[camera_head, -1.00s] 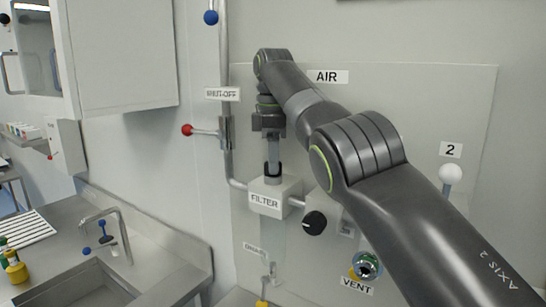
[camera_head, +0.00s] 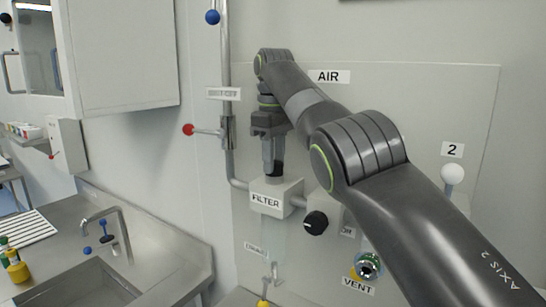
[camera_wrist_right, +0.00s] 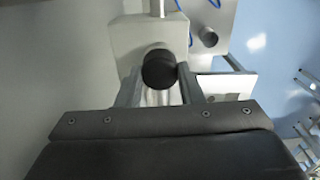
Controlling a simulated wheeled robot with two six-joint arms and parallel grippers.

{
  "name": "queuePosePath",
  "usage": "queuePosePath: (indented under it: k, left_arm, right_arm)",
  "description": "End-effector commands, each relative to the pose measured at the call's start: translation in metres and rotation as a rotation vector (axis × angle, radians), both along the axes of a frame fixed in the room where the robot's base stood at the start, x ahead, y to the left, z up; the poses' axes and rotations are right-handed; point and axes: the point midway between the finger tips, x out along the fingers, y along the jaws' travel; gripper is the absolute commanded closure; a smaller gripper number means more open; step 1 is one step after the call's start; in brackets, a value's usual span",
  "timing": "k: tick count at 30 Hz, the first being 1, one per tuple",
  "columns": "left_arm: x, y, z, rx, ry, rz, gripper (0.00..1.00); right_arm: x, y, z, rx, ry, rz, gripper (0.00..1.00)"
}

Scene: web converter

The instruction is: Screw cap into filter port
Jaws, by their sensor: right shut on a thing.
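My right gripper (camera_head: 271,165) points straight down above the filter housing (camera_head: 277,197), a pale block labelled FILTER. It is shut on the black cap (camera_head: 278,168), which sits between the fingertips just over the top of the block. In the right wrist view the round black cap (camera_wrist_right: 159,69) shows between the two fingers, in front of the pale filter block (camera_wrist_right: 130,36). The port itself is hidden by the cap and fingers, so I cannot tell whether the cap is threaded in. My left gripper is not in view.
A vertical pipe with a red-handled shut-off lever (camera_head: 190,130) stands left of the gripper. A black knob (camera_head: 315,223) is right of the filter, with a VENT fitting (camera_head: 368,266) below. A sink counter (camera_head: 150,240) lies at lower left.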

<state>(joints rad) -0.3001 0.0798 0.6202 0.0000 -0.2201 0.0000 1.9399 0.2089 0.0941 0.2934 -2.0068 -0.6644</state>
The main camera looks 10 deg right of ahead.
Motion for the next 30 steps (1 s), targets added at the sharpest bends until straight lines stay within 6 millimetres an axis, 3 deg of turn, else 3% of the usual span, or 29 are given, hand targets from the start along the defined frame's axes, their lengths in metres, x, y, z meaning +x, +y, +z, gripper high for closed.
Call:
queuePosePath:
  k: [6,17,24,30]
  left_arm:
    - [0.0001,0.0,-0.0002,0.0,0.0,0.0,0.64]
    - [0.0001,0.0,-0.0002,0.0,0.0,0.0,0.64]
    - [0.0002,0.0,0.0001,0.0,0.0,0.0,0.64]
    - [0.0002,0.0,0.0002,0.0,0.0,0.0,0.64]
  right_arm:
    - [0.0018,-0.0028,-0.003,-0.001,-0.003,-0.161,1.0]
    - [0.0018,-0.0028,-0.0031,-0.002,-0.002,-0.195,1.0]
    - [0.0018,-0.0031,-0.0032,0.001,-0.002,-0.433,1.0]
    - [0.0016,-0.0028,-0.0033,0.006,0.0,-0.521,1.0]
